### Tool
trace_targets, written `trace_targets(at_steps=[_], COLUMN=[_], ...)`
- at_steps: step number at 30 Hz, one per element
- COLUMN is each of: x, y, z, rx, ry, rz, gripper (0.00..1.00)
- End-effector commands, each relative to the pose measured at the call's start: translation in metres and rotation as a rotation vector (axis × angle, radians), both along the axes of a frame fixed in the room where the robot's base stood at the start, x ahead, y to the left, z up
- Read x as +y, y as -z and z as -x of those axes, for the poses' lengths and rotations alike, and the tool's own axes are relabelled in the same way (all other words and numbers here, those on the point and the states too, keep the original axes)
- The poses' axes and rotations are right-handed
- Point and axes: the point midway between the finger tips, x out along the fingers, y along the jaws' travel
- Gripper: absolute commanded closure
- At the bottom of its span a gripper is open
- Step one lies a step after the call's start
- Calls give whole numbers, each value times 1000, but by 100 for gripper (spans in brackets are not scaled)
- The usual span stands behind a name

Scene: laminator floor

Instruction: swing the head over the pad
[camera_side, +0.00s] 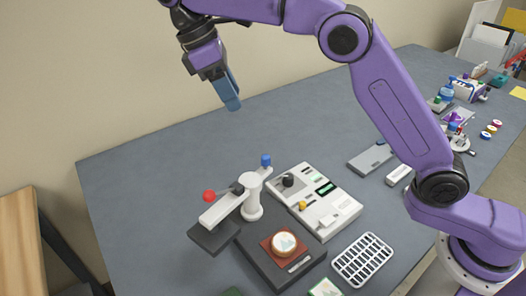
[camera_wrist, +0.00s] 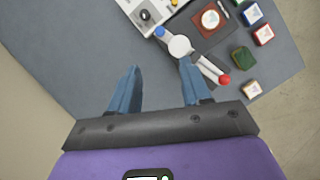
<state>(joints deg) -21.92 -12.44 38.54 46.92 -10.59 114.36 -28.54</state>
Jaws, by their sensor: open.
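The swing press has a white post (camera_side: 252,205) with a white arm across its top. A red knob (camera_side: 209,196) is at the arm's left end and a blue knob (camera_side: 266,159) at its other end. The dark square head (camera_side: 213,237) hangs under the red-knob end, off to the left of the pad. The red-brown pad (camera_side: 270,246) lies on the dark base with a round pale piece on it. My gripper (camera_side: 232,105) is open, empty and high above the table. In the wrist view its fingers (camera_wrist: 160,68) are apart, with the post (camera_wrist: 180,46) beyond them.
A white control box (camera_side: 318,205) with knobs stands just behind the base. A white wire rack (camera_side: 362,259) lies to the right. Several coloured blocks (camera_wrist: 263,34) lie near the press in the wrist view. The table left of the press is clear.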

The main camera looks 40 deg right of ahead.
Motion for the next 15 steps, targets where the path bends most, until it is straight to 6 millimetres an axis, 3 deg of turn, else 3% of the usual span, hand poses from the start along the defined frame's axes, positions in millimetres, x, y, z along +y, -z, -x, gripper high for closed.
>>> trace_targets(at_steps=[15], x=[-6], y=[15], z=[0], rx=[6], ry=[4], rz=[3], gripper=[52])
